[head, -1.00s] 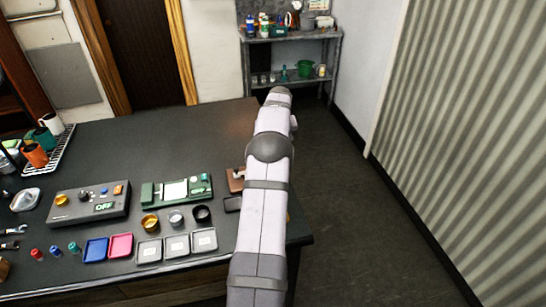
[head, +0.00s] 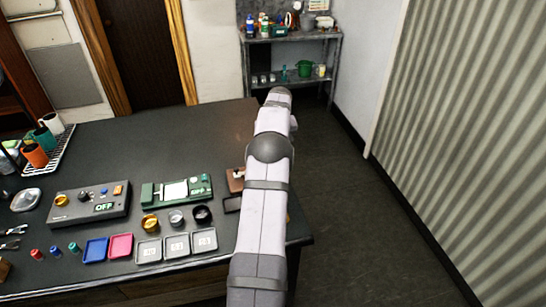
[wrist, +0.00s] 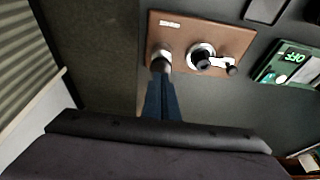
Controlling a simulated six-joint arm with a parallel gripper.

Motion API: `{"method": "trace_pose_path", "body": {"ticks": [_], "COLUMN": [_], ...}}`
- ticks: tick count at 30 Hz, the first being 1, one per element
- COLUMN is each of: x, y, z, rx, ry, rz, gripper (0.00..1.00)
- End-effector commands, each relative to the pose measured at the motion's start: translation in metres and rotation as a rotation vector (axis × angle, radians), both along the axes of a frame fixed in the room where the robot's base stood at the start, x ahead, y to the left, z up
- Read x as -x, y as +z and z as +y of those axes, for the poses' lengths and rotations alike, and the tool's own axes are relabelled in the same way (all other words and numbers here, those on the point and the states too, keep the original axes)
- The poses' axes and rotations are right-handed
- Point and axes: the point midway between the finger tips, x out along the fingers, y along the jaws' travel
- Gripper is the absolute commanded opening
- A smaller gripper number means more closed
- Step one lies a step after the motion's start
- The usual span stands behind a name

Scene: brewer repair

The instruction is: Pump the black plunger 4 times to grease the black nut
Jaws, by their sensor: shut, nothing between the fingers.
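A brown plate (wrist: 238,38) carries the pump parts in the wrist view; part of it (head: 236,185) shows beside my arm in the head view. On it stand a rounded grey-and-dark post (wrist: 161,57), which may be the plunger, and a pale ring with a dark centre (wrist: 201,57) and a small arm ending in a dark knob. Whether this dark centre is the black nut, I cannot tell. My gripper (wrist: 161,72) is shut and empty, its tips over or against the post; contact is unclear. A black ring (head: 202,214) sits on the table in the head view.
Grey square trays (head: 148,250) line the front. The table's right edge is close to my arm.

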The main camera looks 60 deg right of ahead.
Motion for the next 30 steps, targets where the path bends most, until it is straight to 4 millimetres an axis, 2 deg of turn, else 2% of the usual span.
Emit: {"method": "trace_pose_path", "body": {"ticks": [19,30], "x": [0.0,0.0], "y": [-0.0007,-0.0096], "z": [0.0,0.0001], "rx": [0.0,-0.001], "ry": [0.0,0.0], "rz": [0.0,0.001], "gripper": [0.0,0.0]}}
